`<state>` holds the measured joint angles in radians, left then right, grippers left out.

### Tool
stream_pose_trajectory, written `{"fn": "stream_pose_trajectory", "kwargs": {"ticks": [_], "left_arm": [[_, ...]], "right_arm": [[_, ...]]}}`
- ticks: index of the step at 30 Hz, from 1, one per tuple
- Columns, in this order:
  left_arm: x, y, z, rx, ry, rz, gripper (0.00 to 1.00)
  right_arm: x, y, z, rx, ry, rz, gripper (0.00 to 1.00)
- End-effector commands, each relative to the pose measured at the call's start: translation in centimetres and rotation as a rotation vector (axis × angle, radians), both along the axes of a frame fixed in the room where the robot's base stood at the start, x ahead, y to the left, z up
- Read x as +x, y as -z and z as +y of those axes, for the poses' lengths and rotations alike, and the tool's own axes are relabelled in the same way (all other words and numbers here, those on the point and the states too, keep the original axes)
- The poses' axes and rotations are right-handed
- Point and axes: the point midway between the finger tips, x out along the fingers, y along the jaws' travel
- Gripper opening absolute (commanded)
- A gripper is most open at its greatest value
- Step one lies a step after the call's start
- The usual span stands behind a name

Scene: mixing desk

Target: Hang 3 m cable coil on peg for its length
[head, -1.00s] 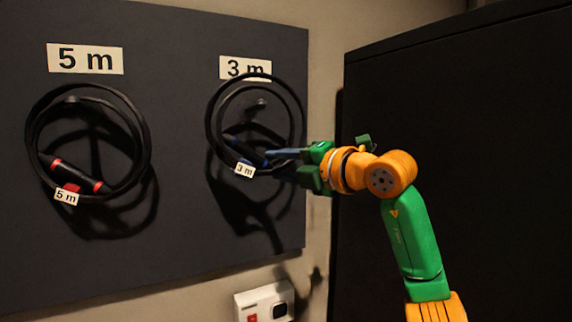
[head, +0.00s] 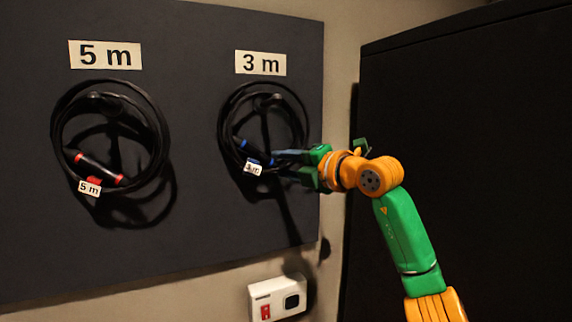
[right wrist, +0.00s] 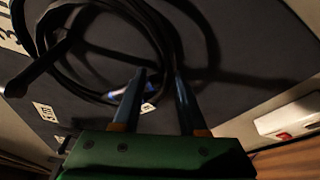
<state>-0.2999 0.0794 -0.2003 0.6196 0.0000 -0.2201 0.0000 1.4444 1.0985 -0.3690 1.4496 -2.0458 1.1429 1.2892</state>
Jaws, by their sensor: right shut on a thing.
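The black 3 m cable coil (head: 222,124), with blue-ringed plugs and a white "3 m" tag (head: 253,168), is at the board under the "3 m" label (head: 260,63). A dark peg (head: 268,99) shows inside the loop, close under its top. Whether the cable rests on it is hard to tell. My right gripper (head: 277,158) is shut on the coil at its lower right. In the right wrist view its fingers (right wrist: 160,76) close around the cable strands (right wrist: 160,32). My left gripper is not in view.
A 5 m coil (head: 55,130) with red-ringed plugs hangs on the left under the "5 m" label (head: 105,55). A white box (head: 277,297) is on the wall below the dark board (head: 200,225). A large black cabinet (head: 470,120) stands to the right.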

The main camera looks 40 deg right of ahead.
Motion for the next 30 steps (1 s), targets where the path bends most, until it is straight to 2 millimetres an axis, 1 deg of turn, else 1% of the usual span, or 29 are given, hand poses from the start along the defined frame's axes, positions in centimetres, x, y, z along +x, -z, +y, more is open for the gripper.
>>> {"fn": "stream_pose_trajectory", "kwargs": {"ticks": [12,13,16,17,23,26,30], "left_arm": [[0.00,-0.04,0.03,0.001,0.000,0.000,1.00],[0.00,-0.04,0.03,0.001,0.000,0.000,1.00],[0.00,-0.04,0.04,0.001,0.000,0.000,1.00],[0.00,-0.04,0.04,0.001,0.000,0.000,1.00],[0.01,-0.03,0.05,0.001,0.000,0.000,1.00],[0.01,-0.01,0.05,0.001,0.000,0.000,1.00],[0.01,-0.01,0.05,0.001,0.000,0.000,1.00]], "right_arm": [[-0.05,-0.17,0.01,0.000,0.000,-0.004,0.00],[-0.05,-0.17,0.01,0.000,0.000,-0.004,0.47],[-0.05,-0.17,0.01,0.000,0.000,-0.004,0.74],[-0.05,-0.16,0.01,0.000,0.000,-0.004,0.77],[-0.03,-0.09,0.01,0.000,-0.001,-0.002,0.77],[0.01,0.05,0.01,0.000,0.000,0.002,1.00],[0.00,0.01,0.01,0.000,-0.001,0.001,1.00]]}}
